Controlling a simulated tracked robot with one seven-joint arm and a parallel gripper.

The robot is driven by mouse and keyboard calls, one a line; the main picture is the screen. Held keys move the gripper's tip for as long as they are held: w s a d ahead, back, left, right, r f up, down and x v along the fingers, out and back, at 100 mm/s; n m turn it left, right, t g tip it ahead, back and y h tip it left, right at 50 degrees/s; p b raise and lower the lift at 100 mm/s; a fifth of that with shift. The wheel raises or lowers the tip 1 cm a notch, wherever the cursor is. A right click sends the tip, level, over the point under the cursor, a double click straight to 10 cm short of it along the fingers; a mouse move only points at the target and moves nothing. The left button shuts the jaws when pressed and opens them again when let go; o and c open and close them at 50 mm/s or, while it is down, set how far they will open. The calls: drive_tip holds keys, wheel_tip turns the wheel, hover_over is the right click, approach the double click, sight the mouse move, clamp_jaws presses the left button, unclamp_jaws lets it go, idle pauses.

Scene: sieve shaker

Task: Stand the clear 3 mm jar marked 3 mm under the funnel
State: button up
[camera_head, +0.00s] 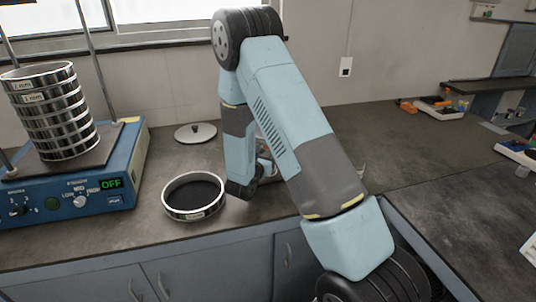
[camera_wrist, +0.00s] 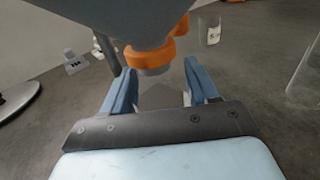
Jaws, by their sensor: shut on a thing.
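My gripper (camera_wrist: 160,74) shows in the wrist view, its two blue fingers set apart around a faint, see-through patch. This looks like a clear jar (camera_wrist: 162,97), but its outline is barely visible and no mark on it can be read. The grey funnel (camera_wrist: 130,18) with its orange collar (camera_wrist: 152,52) is at the top of the wrist view, its outlet just ahead of and above the fingertips. I cannot tell whether the held jar is directly under it. In the head view, my arm hides the gripper, the jar and most of the funnel area.
Another clear jar (camera_wrist: 210,32) with a partly readable label stands beyond the right finger. Clear glass (camera_wrist: 303,75) is at the right edge. A label card (camera_wrist: 75,62) stands left. In the head view, a sieve (camera_head: 194,211), a lid (camera_head: 196,133) and the shaker (camera_head: 112,181) are left.

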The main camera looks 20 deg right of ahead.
drive_tip(key=o, duration=1.1)
drive_tip(key=shift+c, duration=0.2)
drive_tip(key=v, duration=1.2)
